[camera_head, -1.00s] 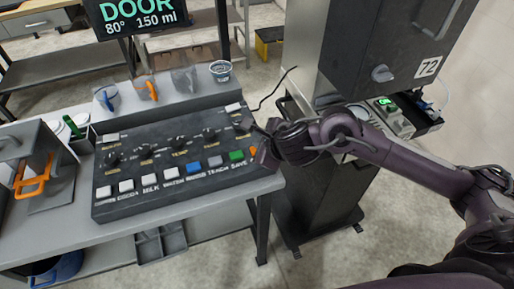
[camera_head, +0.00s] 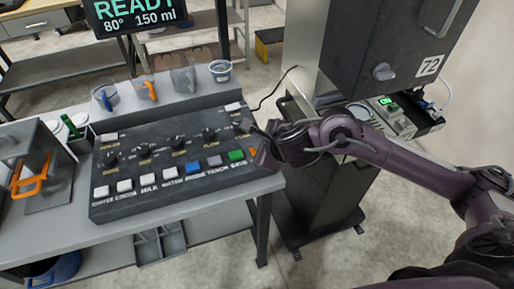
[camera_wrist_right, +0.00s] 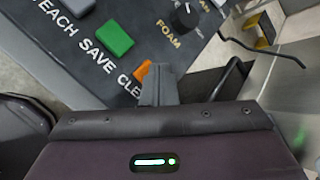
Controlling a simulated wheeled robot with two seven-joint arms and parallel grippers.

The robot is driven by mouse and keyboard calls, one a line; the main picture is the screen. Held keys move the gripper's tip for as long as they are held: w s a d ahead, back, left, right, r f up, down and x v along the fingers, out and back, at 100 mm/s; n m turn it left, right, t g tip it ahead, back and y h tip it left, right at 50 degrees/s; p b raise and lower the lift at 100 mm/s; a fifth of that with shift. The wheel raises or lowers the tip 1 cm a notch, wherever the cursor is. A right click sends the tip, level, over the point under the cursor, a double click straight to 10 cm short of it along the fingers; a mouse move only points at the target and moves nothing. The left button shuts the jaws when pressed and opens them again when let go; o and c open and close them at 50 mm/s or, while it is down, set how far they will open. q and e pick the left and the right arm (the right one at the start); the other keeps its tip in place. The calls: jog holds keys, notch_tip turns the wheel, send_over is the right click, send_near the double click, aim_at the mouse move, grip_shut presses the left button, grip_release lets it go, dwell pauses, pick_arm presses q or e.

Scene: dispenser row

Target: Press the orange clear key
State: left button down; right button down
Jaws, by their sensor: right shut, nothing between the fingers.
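The orange clear key (camera_head: 253,151) is at the right end of the front key row on the dark control panel (camera_head: 130,150). In the right wrist view, the orange key (camera_wrist_right: 142,72) sits beside the lettering "CLE", partly hidden by my fingers. My right gripper (camera_head: 262,158) is at the panel's right end, right beside the orange key. In the wrist view, its fingers (camera_wrist_right: 160,82) are shut and empty, with the tip against or just over the key's right side. I cannot tell whether they touch. My left gripper is not in view.
The green save key (camera_head: 236,155) is just left of the orange key. A foam knob (camera_wrist_right: 186,16) stands behind. The display (camera_head: 135,14) reads READY, 80°, 150 ml. A dark cabinet (camera_head: 395,50) stands at the right. A cup (camera_head: 220,70) sits on the back ledge.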

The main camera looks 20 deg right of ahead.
dwell(0.4)
jog(key=shift+r+p, duration=0.7)
jog(key=shift+r, duration=0.15)
notch_tip(320, 180, up, 5)
jog(key=p, duration=0.4)
